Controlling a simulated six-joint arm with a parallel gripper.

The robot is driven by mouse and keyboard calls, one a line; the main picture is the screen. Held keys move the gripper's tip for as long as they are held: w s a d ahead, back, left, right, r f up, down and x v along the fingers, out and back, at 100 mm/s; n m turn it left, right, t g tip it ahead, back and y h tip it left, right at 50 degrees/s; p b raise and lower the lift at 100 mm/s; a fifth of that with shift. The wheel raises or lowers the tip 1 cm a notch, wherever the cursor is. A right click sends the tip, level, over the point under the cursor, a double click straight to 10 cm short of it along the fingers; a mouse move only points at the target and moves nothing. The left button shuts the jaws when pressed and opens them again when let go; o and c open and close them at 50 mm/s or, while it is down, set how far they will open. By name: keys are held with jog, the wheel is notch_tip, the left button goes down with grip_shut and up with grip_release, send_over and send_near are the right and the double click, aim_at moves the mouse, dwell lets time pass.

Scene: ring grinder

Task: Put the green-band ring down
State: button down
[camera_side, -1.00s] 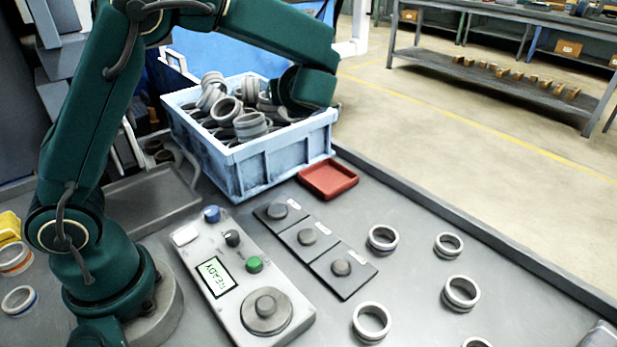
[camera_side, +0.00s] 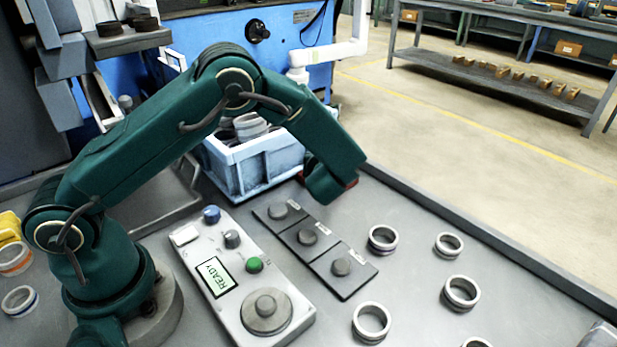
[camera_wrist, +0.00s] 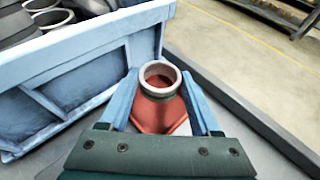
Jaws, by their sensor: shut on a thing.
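My gripper (camera_wrist: 160,80) has its two blue fingers closed around a grey metal ring with a dark, greenish band (camera_wrist: 159,92). The ring is upright, its opening facing the wrist camera, with the red tray (camera_wrist: 170,122) directly behind and below it. Whether the ring touches the tray floor, I cannot tell. In the side view my arm's end hides the fingers and the ring, and only a sliver of the red tray (camera_side: 352,183) shows.
A light-blue crate (camera_side: 250,170) of rings stands close left of the tray; its wall (camera_wrist: 80,85) shows in the wrist view. Three dark pads with knobs (camera_side: 308,236) and a control box reading READY (camera_side: 228,250) lie in front. Several loose rings (camera_side: 372,322) stand at the right.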

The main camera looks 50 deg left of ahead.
jog(key=shift+f, duration=2.4)
jog(key=shift+c, duration=1.9)
grip_release()
jog(key=shift+f, duration=0.1)
